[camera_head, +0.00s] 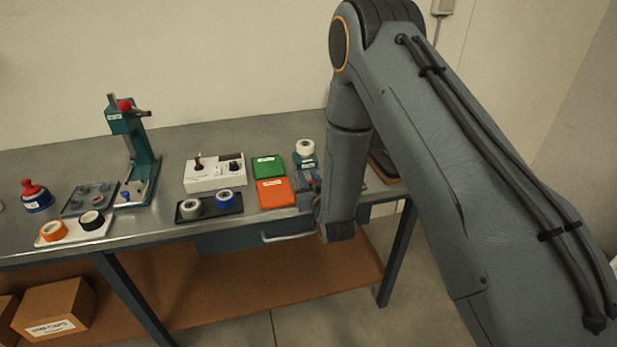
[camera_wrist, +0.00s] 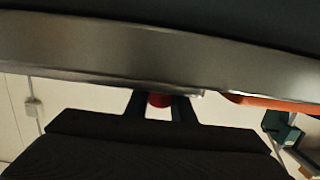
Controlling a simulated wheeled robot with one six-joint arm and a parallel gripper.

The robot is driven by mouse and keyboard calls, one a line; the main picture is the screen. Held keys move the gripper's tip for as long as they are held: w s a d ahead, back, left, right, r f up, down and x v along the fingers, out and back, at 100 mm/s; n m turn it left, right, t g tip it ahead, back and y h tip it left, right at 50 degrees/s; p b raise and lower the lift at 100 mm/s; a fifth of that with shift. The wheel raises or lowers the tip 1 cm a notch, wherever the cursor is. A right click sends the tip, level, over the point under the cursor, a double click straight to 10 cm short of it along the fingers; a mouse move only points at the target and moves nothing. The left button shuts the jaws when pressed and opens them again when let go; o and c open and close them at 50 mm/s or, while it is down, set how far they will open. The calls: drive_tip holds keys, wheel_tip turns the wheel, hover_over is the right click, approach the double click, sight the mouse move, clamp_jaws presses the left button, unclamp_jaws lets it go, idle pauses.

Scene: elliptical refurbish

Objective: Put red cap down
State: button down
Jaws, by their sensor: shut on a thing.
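In the wrist view, my gripper (camera_wrist: 160,107) is shut on a small red cap (camera_wrist: 158,100), which sits between its two dark fingers. Only part of the cap shows. A grey metal edge crosses the view just beyond the fingertips. I cannot tell whether the cap touches a surface. In the head view, my arm reaches down to the right part of the workbench (camera_head: 215,133) and hides the cap.
A white switch box (camera_head: 213,175), a dark tape tray (camera_head: 209,209) and a teal press (camera_head: 141,165) stand farther left.

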drive_tip(key=shift+f+b, duration=0.35)
drive_tip(key=shift+f, duration=0.15)
drive_tip(key=shift+f, duration=0.15)
